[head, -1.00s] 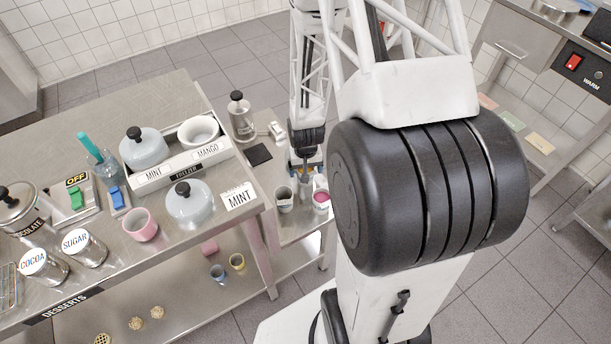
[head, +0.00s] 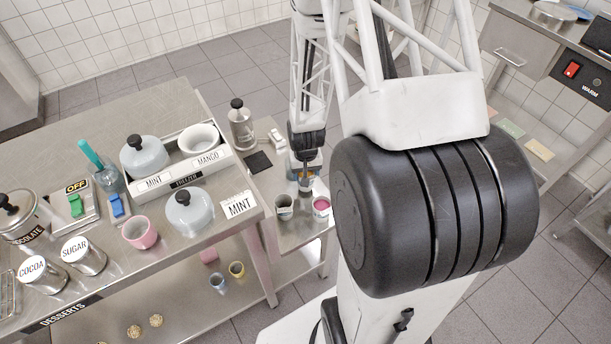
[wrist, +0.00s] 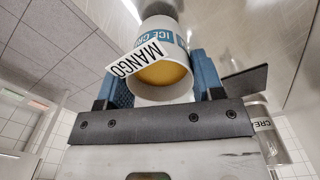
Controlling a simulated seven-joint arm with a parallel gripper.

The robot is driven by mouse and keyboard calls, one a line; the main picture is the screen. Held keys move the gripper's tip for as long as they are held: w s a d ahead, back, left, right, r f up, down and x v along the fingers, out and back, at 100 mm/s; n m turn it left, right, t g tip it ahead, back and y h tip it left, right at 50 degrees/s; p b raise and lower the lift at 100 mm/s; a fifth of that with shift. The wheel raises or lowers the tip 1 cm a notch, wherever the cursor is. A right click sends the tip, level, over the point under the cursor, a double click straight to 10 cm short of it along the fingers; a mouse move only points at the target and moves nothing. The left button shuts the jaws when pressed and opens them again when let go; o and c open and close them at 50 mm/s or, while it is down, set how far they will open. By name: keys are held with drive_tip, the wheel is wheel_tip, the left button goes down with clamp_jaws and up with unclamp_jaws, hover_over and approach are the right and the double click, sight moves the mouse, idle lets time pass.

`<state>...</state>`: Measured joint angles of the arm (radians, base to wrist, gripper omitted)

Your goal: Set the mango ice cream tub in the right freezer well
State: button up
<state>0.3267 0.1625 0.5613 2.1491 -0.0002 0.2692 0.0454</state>
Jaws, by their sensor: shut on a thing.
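The mango ice cream tub (wrist: 165,78) is a white cup with a MANGO label and yellow-orange contents. My gripper (wrist: 163,85) is shut on it, with a blue finger on each side. In the head view, my gripper (head: 305,172) holds the tub (head: 306,186) low over the small side table. The freezer (head: 184,178) is a pale box on the desserts counter. Its right well (head: 199,139) is uncovered, with a white round rim and a MANGO label in front. Its left well has a grey domed lid (head: 144,153) over a MINT label.
A second grey lid (head: 190,212) and a MINT card (head: 238,205) lie in front of the freezer. A cup (head: 284,208) and a pink-filled tub (head: 321,207) stand on the side table. A steel bottle (head: 240,125) stands right of the freezer.

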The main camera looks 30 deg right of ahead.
drive_tip(key=shift+r, duration=4)
drive_tip(key=shift+w, duration=0.1)
